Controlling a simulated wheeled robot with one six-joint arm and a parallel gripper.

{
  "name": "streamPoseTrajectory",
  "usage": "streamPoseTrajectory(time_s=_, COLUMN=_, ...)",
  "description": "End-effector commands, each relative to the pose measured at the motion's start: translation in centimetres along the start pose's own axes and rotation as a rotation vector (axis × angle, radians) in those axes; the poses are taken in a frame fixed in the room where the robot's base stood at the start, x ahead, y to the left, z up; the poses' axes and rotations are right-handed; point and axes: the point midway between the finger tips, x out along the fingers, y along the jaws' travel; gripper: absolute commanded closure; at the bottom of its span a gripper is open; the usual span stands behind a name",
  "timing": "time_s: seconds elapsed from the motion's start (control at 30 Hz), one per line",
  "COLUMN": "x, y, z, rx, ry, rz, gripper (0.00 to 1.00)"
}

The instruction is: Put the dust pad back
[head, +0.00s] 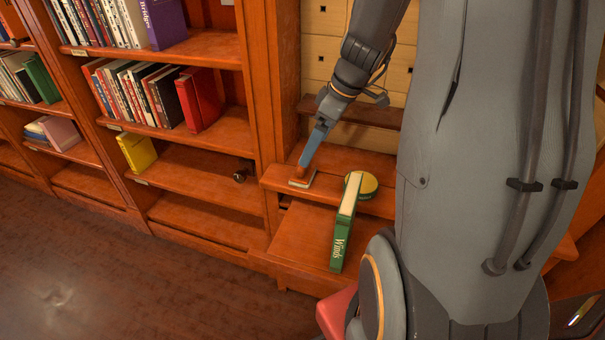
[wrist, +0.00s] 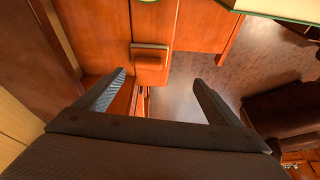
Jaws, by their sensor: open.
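The dust pad, a small block with an orange-brown top and a grey edge, lies on the wooden ledge at the left end in the head view (head: 302,181). It also shows in the wrist view (wrist: 150,62), beyond the fingertips and a little left of the middle between them. My gripper (head: 307,160) reaches down over the pad in the head view. In the wrist view my gripper (wrist: 160,80) has its two fingers wide apart with nothing held. I cannot tell whether a fingertip touches the pad.
A green book (head: 345,225) with "Winds" on its spine lies right of the pad, beside a round yellow-topped tin (head: 368,184). A bookcase (head: 205,174) with several books stands at the left. The ledge between pad and tin is clear.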

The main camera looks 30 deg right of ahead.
Motion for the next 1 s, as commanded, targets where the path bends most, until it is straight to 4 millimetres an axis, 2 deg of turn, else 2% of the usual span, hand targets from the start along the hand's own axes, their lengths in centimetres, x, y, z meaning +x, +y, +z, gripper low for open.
streamPoseTrajectory(time_s=0.13, x=0.5, y=-4.9, z=-0.6, rx=0.135, ry=-0.084, rz=-0.018, gripper=0.11)
streamPoseTrajectory(time_s=0.3, x=0.9, y=-10.4, z=-0.1, rx=0.327, ry=-0.187, rz=0.01, gripper=0.11)
streamPoseTrajectory(time_s=0.5, x=0.9, y=-15.3, z=1.0, rx=0.53, ry=-0.266, rz=0.094, gripper=0.11)
streamPoseTrajectory(time_s=0.7, x=0.8, y=-17.8, z=2.0, rx=0.659, ry=-0.289, rz=0.162, gripper=0.11)
streamPoseTrajectory(time_s=1.0, x=0.7, y=-18.3, z=2.2, rx=0.697, ry=-0.29, rz=0.181, gripper=0.11)
